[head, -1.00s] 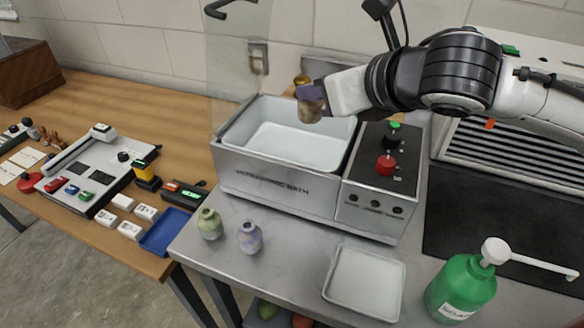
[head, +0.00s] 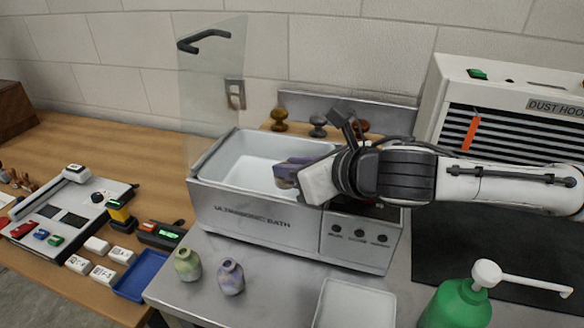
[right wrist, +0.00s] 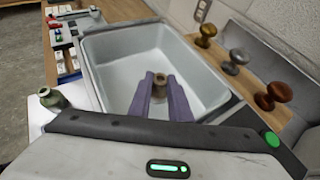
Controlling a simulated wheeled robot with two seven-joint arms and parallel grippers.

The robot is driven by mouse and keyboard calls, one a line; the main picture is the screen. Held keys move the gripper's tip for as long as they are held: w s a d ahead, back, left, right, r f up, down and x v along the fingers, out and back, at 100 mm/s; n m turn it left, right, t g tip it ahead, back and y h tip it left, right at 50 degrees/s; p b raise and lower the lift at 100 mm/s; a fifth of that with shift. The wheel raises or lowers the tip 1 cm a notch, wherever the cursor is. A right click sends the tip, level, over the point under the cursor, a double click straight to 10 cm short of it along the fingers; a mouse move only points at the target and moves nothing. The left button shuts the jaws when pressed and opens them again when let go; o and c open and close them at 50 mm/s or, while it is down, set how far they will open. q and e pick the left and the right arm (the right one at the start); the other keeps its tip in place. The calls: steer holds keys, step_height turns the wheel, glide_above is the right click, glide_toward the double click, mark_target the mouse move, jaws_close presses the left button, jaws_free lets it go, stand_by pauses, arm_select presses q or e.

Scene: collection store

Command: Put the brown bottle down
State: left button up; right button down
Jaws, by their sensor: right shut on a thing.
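The brown bottle (right wrist: 160,88) shows in the right wrist view, its neck and mouth between the two purple fingers of my right gripper (right wrist: 161,97), which is shut on it. In the head view the right gripper (head: 288,173) is over the right part of the ultrasonic bath's open white basin (head: 236,158). I cannot tell whether the bottle touches the basin floor. The basin also shows in the right wrist view (right wrist: 120,58) and looks otherwise empty. My left gripper is not in view.
A green bottle (head: 187,265) and a purple bottle (head: 231,278) stand in front of the bath. A white tray (head: 352,305) and green soap bottle (head: 458,305) are at the front right. Several knobbed stamps (head: 317,124) stand behind.

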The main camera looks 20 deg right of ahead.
steer(key=shift+f, duration=0.55)
steer(key=shift+s, duration=0.1)
